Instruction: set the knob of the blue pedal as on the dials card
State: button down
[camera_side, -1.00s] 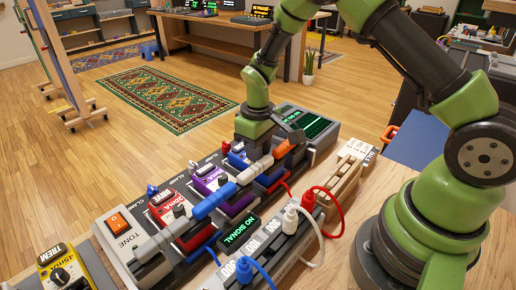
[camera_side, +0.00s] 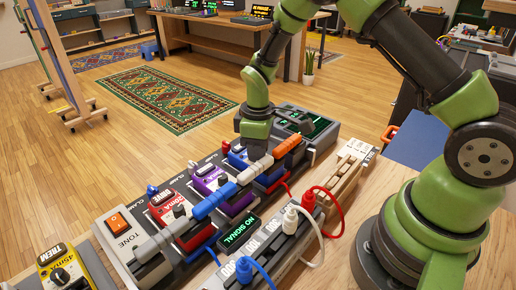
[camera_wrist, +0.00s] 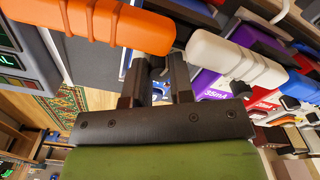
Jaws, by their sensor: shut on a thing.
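The blue pedal (camera_side: 237,160) stands in the pedal row, right of the purple pedal (camera_side: 208,183). My gripper (camera_side: 256,158) is over it, pointing down, and hides most of its top in the side view. In the wrist view, my two dark fingers (camera_wrist: 156,72) stand close together, with a little of the blue pedal (camera_wrist: 160,92) showing between them. My gripper is shut on the pedal's knob; the knob itself and its pointer are mostly hidden. I cannot make out the dials card in either view.
A long bar with blue (camera_side: 214,201), white (camera_side: 252,172) and orange (camera_side: 288,146) sleeves runs close before the pedals. A red pedal (camera_side: 168,206) stands left. A green-lit screen unit (camera_side: 313,128) stands right. A socket strip with plugged cables (camera_side: 290,222) lies in front.

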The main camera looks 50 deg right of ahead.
jog(key=c, duration=1)
grip_release()
jog(key=shift+s, duration=0.1)
